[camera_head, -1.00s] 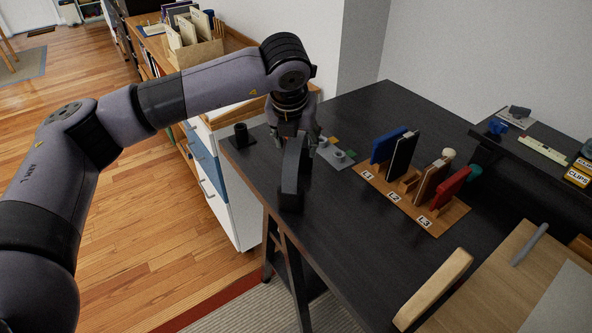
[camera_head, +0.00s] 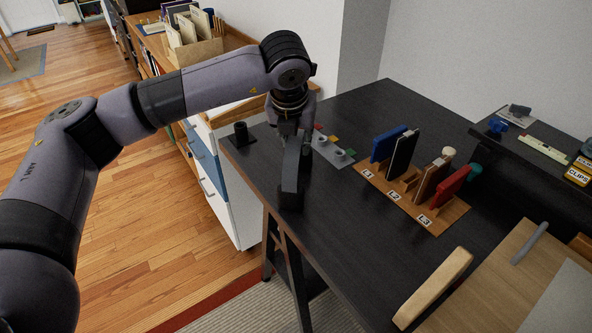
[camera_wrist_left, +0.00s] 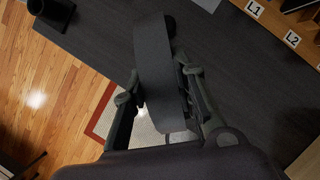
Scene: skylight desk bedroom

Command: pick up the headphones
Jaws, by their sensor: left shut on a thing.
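The headphones (camera_head: 291,174) are a dark grey curved band standing near the left edge of the black desk. Their lower end is at a dark block-like part on the desk, and I cannot tell whether that is an ear cup or a stand. My left gripper (camera_head: 293,138) comes down from above and is shut on the upper part of the band. In the left wrist view the band (camera_wrist_left: 153,60) runs between the two fingers of my left gripper (camera_wrist_left: 160,88). Part of the headphones is hidden by the fingers. My right gripper is not in view.
The black desk (camera_head: 330,215) holds a dark cup (camera_head: 241,133) at the left corner, a grey tray (camera_head: 334,153) and a wooden rack (camera_head: 437,226) with upright items. The desk's middle front is clear.

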